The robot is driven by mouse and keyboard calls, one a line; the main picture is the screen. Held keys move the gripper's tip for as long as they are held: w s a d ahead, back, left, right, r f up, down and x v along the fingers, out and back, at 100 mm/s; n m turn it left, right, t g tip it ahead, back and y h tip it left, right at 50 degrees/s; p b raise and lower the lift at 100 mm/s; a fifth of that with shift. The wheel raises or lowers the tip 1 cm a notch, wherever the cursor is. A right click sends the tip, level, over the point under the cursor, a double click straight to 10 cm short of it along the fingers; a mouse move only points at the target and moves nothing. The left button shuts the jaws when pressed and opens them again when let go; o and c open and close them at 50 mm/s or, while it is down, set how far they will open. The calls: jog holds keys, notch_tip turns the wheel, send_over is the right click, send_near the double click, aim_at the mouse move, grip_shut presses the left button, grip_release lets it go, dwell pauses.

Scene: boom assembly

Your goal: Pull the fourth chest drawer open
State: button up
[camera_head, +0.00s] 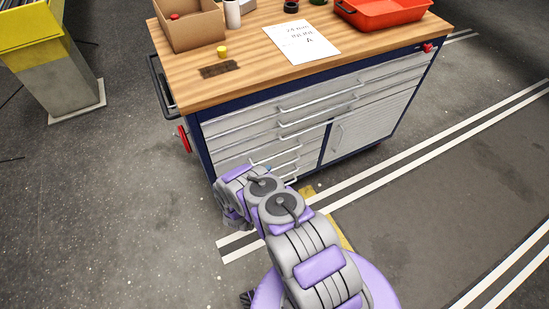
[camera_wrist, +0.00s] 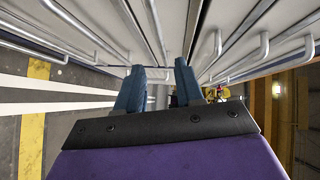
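The chest (camera_head: 262,128) is a blue-framed workbench with light grey drawers and bar handles. Wide drawers are at the top, with narrower drawers (camera_head: 240,158) stacked below on the left. All drawers look closed, though the lowest fronts are partly hidden by my arm. In the head view my gripper is mostly hidden behind my arm, close to the lower left drawers. In the wrist view my gripper (camera_wrist: 160,76) has its two blue fingers apart, with the tips close to a thin handle bar. I cannot tell whether they touch it or which drawer it belongs to.
On the wooden top (camera_head: 350,55) lie a cardboard box (camera_head: 192,28), a paper sheet (camera_head: 301,43) and a red tray (camera_head: 385,14). A cabinet door (camera_head: 365,130) is right of the narrow drawers. A yellow-grey bin (camera_head: 50,70) stands left. The floor in front is clear.

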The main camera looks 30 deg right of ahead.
aim_at(277, 156)
jog(key=b+x, duration=0.3)
jog(key=x, duration=0.7)
jog(key=shift+w+d, duration=0.15)
jog(key=shift+w, duration=0.15)
jog(key=shift+w+d+f, duration=0.1)
jog(key=shift+w+d, duration=0.05)
jog(key=shift+d, duration=0.7)
jog(key=shift+a, duration=0.5)
jog(key=c, duration=0.6)
grip_shut()
jog(key=shift+d, duration=0.15)
